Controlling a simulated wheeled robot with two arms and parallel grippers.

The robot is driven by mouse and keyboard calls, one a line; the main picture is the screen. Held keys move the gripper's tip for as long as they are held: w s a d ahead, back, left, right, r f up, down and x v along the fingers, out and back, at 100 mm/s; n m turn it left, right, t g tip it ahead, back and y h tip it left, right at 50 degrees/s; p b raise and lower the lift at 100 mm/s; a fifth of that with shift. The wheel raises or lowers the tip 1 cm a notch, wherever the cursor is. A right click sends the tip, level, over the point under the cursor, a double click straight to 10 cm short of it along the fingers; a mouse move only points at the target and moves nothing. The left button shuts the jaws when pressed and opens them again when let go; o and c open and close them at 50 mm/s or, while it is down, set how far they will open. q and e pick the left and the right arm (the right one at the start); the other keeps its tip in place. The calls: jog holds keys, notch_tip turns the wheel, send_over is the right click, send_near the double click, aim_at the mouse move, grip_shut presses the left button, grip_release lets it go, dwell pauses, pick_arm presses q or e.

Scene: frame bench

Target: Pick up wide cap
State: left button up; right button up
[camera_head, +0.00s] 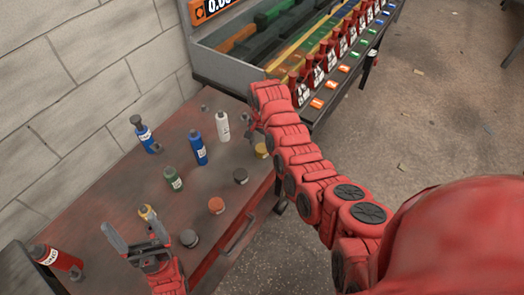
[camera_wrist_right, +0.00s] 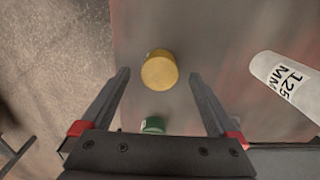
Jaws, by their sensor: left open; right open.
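Several short round lids stand on the reddish bench, and I cannot tell for certain which is the wide cap. A yellow one (camera_head: 261,151) is near the right edge, below my right gripper (camera_head: 250,127). In the right wrist view this yellow round piece (camera_wrist_right: 159,70) appears between the two spread fingertips, with clear gaps on both sides. My right gripper is open and empty. Dark (camera_head: 240,176), orange (camera_head: 216,205) and grey (camera_head: 189,238) lids stand along the front edge. My left gripper (camera_head: 136,232) is open near the bench's left part; a small yellow-tipped piece (camera_head: 147,212) shows by its fingers.
A white bottle (camera_head: 223,127), blue bottles (camera_head: 198,148) (camera_head: 146,136), a green jar (camera_head: 173,179) and a red bottle (camera_head: 60,261) stand or lie on the bench (camera_head: 120,190). A green piece (camera_wrist_right: 153,125) shows near my right gripper's palm. A block wall bounds the left.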

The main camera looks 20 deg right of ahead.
notch_tip(320, 180, down, 3)
jog(key=shift+r+b, duration=0.1)
jog(key=shift+b, duration=0.4)
jog(key=shift+r, duration=0.1)
grip_shut()
